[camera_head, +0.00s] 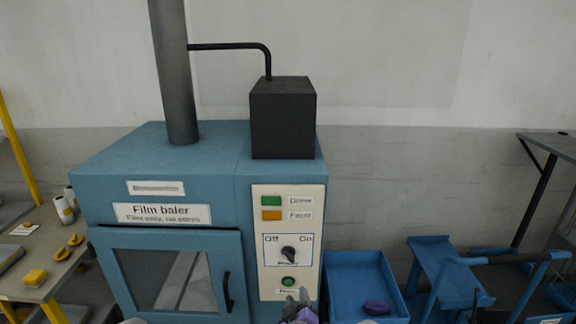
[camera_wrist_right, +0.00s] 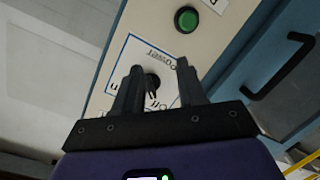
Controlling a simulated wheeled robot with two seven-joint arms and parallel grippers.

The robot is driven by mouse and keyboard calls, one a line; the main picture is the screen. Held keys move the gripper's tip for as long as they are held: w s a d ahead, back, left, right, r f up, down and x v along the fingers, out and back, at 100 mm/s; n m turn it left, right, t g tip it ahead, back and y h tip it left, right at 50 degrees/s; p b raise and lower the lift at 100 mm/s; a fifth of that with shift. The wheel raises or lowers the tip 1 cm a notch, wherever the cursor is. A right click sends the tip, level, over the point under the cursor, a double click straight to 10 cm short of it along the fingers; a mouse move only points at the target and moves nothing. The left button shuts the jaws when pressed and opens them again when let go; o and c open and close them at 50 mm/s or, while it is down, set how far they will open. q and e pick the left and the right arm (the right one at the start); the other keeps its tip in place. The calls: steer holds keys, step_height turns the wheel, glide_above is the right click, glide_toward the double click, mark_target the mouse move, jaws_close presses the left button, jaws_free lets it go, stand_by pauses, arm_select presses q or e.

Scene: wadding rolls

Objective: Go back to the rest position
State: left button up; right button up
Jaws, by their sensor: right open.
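My right gripper (camera_head: 298,303) is at the bottom of the head view, in front of the lower part of the film baler's control panel (camera_head: 265,222). In the right wrist view my right gripper (camera_wrist_right: 158,72) is open, with its two dark fingers apart in front of the panel. The black Off/On knob (camera_head: 288,254) shows between the fingers in the wrist view (camera_wrist_right: 153,82), partly hidden; I cannot tell whether they touch it. My left gripper is not in view.
The blue film baler (camera_head: 140,160) has its windowed door (camera_head: 108,262) shut. A green button (camera_head: 288,282) is below the knob. A blue tray (camera_head: 340,265) with a purple item (camera_head: 376,307) stands right of the baler. A bench with yellow items (camera_head: 36,277) is at left.

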steer(key=s+d+f+m+g, duration=0.2)
steer(key=s+d+f+g, duration=0.15)
steer(key=f, duration=0.35)
steer(key=s+d+f+m+g+y, duration=0.1)
steer(key=s+d+f+m+g, duration=0.1)
steer(key=s+f, duration=0.4)
steer(key=s+d+f+m+g, duration=0.1)
steer(key=s+d+f+g, duration=0.25)
steer(key=f, duration=0.45)
steer(key=s+a+f+m+g+y, duration=0.1)
steer(key=s+f+m+g, duration=0.2)
steer(key=s, duration=0.6)
steer(key=s+a+f+m+g+y, duration=0.1)
steer(key=s+f+m+g+y, duration=0.1)
steer(key=s, duration=0.7)
steer(key=shift+s+f+m+g, duration=0.4)
steer(key=shift+f+g, duration=0.1)
steer(key=shift+g, duration=0.3)
steer(key=shift+d, duration=0.1)
steer(key=shift+c, duration=0.2)
